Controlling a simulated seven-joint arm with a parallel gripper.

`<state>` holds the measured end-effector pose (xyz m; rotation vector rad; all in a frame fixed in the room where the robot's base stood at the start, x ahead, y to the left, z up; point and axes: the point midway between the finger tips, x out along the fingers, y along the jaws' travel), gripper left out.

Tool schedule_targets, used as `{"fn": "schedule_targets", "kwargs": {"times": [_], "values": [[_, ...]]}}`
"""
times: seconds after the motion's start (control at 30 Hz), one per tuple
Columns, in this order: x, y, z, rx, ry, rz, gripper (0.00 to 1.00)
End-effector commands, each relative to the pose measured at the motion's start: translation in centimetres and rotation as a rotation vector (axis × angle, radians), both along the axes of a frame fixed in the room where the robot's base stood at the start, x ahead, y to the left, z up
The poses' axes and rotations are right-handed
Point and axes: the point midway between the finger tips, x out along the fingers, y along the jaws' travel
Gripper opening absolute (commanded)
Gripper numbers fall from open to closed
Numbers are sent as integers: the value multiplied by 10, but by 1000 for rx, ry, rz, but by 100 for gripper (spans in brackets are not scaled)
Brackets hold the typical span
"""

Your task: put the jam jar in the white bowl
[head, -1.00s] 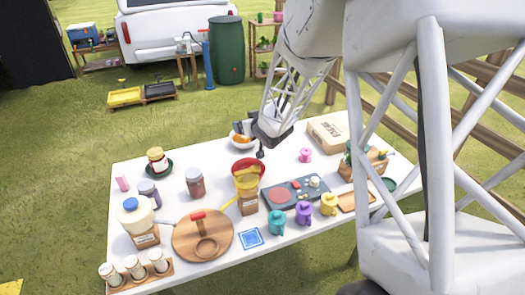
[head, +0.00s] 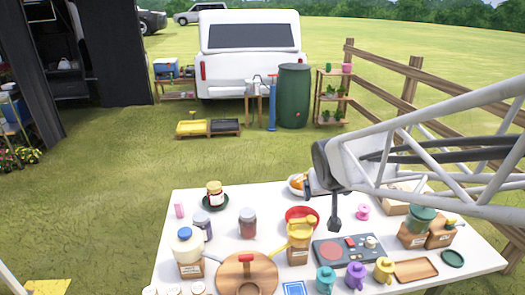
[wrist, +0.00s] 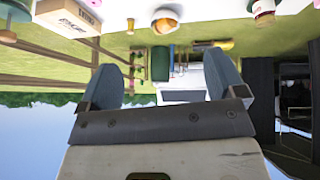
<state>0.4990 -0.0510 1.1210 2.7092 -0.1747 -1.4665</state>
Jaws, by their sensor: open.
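A red-brown jar (head: 248,224) and a purple jar (head: 202,226) stand near the yellow-lidded jar.

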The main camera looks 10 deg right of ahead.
Motion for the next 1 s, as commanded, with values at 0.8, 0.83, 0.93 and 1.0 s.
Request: {"fn": "schedule_targets", "kwargs": {"times": [0.8, 0.83, 0.93, 1.0], "values": [[-184, 48, 17, 114, 347, 34, 89], [-184, 48, 17, 113, 347, 33, 89], [-184, 48, 17, 113, 346, 33, 89], [-184, 48, 17, 113, 346, 33, 89]]}}
